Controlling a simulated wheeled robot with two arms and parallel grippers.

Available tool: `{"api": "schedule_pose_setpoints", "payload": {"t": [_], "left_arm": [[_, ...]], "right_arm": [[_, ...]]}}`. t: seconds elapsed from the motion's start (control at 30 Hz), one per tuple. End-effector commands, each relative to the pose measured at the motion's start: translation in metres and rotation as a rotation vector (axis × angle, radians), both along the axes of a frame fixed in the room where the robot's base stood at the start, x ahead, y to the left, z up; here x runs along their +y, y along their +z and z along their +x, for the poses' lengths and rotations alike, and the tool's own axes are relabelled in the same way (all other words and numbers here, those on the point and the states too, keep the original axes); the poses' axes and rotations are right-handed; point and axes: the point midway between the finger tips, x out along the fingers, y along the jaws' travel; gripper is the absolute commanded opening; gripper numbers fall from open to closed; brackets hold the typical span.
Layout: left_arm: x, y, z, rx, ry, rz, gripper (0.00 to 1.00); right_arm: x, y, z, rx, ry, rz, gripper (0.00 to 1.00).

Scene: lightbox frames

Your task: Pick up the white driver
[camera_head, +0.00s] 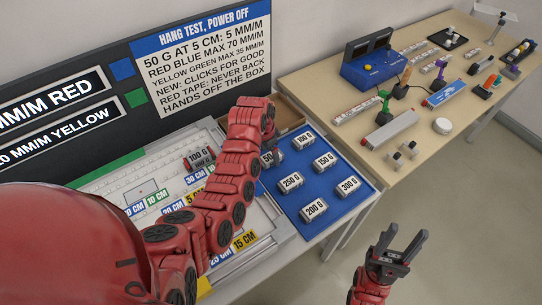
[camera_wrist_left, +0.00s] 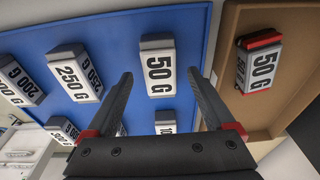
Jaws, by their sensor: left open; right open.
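No object is plainly marked as the white driver. A long white box with a red end (camera_head: 391,130) lies on the wooden table, near its front edge, and may be it. My left gripper (camera_wrist_left: 160,73) is open and empty above the blue weight tray; in the wrist view a 50 G weight (camera_wrist_left: 158,66) shows between its fingers, not gripped. In the head view the left fingers are hidden behind my arm. My right gripper (camera_head: 405,236) is open and empty over the floor, in front of the wooden table.
The blue tray (camera_head: 331,209) holds several labelled weights. A brown bin (camera_wrist_left: 294,100) beside it holds a red-marked 50 G weight (camera_wrist_left: 257,62). The wooden table (camera_head: 345,148) carries a blue instrument (camera_head: 372,64), a blue-labelled box (camera_head: 444,94), a round white disc (camera_head: 442,126) and small tools.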

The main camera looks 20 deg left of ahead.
Motion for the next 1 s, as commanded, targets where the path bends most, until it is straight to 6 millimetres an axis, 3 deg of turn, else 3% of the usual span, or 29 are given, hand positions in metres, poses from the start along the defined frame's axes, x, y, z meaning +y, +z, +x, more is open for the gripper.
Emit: {"api": "schedule_pose_setpoints", "payload": {"t": [0.2, 0.53, 1.0], "left_arm": [[-0.001, -0.017, 0.002, 0.004, -0.001, 0.002, 0.88], [-0.002, -0.021, 0.003, -0.002, -0.001, 0.001, 0.86], [-0.002, -0.021, 0.003, -0.001, -0.001, 0.001, 0.01]], "right_arm": [[0.000, 0.011, 0.000, 0.000, 0.000, 0.000, 0.50], [0.000, 0.010, 0.000, 0.000, 0.000, 0.000, 0.50], [0.000, 0.010, 0.000, 0.000, 0.000, 0.000, 0.50]]}}
